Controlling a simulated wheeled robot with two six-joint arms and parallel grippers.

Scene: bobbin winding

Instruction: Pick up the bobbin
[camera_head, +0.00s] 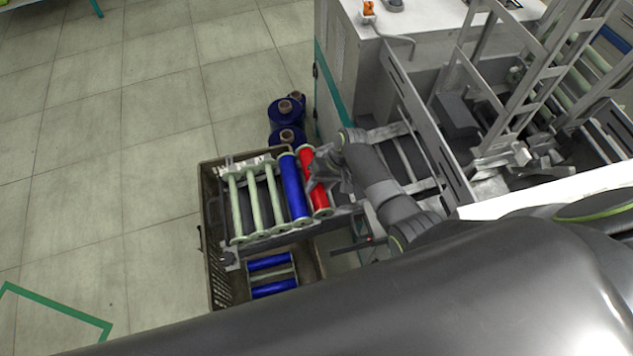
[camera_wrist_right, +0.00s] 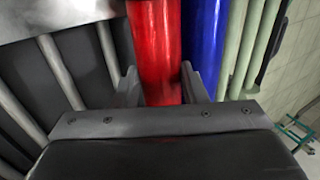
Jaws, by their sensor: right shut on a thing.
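A red bobbin (camera_head: 314,182) lies at the right end of a row on the rack, beside a blue bobbin (camera_head: 293,188). In the head view my right gripper (camera_head: 318,177) reaches over the red bobbin from the right. In the right wrist view the red bobbin (camera_wrist_right: 156,50) runs between the two fingers of my right gripper (camera_wrist_right: 161,88), which is shut on it. The blue bobbin (camera_wrist_right: 203,45) is just right of it, outside the fingers. My left gripper is not in view.
Several pale green empty bobbins (camera_head: 254,199) share the rack to the left. A brown crate (camera_head: 212,262) below holds blue bobbins (camera_head: 272,287). Blue spools (camera_head: 286,111) stand on the floor behind. A large machine (camera_head: 465,115) stands at the right. The floor at left is free.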

